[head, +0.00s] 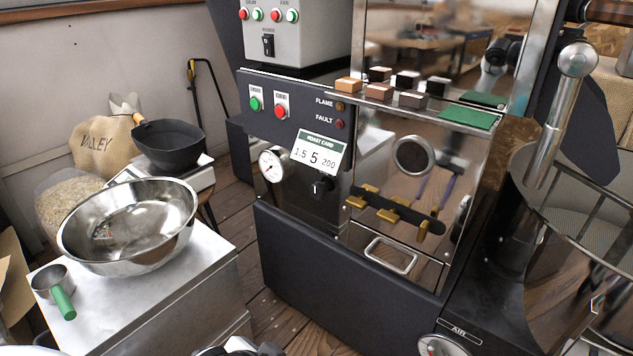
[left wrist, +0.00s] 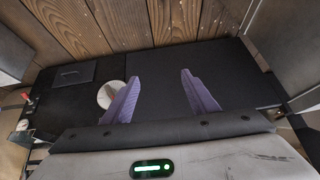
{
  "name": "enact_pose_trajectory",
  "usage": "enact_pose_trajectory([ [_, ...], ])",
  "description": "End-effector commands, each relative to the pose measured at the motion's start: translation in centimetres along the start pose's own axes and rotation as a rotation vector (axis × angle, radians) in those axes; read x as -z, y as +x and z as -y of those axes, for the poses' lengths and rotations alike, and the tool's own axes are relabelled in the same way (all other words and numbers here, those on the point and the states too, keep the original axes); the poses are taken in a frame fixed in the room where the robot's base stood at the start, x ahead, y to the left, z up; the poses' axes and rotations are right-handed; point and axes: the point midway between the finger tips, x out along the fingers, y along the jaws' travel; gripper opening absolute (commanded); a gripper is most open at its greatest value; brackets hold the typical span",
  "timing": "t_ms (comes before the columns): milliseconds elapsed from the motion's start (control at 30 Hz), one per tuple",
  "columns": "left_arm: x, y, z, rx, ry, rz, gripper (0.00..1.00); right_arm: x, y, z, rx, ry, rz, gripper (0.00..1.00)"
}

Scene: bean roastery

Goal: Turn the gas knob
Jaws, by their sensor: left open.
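The likely gas knob is a small black knob (head: 320,187) on the dark front panel of the roaster, just below the roast card (head: 314,153) and right of a round white gauge (head: 272,163). The card partly crowds its top, and its exact angle is hard to read. My left gripper (left wrist: 160,77) shows in the left wrist view with its two purple fingers apart and nothing between them. It is above a dark flat surface, and the knob is not in that view. My right gripper is in neither view.
A steel bowl (head: 128,226) and a green-handled scoop (head: 56,287) rest on a white-topped cabinet (head: 190,300) at left. A metal drawer handle (head: 391,256) and brass fittings (head: 387,215) stick out right of the knob. Wooden floor (head: 268,315) lies between cabinet and roaster.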

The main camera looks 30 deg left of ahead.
Motion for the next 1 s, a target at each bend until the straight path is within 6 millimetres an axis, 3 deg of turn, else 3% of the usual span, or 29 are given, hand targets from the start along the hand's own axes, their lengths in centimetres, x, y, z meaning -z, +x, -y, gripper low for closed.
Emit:
enact_pose_trajectory([
  [267,7.4,3.8,5.7,0.048,-0.101,-0.278,0.53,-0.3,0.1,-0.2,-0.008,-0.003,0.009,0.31],
  [367,11.1,4.6,8.3,0.037,-0.144,-0.42,0.53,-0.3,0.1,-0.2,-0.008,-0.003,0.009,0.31],
  [467,15.6,4.6,11.5,0.004,-0.191,-0.59,0.53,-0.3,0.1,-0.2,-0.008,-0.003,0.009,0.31],
  [600,20.8,3.0,15.6,-0.067,-0.236,-0.801,0.53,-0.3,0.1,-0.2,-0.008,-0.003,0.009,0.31],
  [800,24.4,0.7,18.4,-0.145,-0.259,-0.956,0.53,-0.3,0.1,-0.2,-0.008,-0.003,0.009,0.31],
  [1000,25.9,1.0,18.7,-0.163,-0.263,-0.983,0.53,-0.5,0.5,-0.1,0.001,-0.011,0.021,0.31],
])
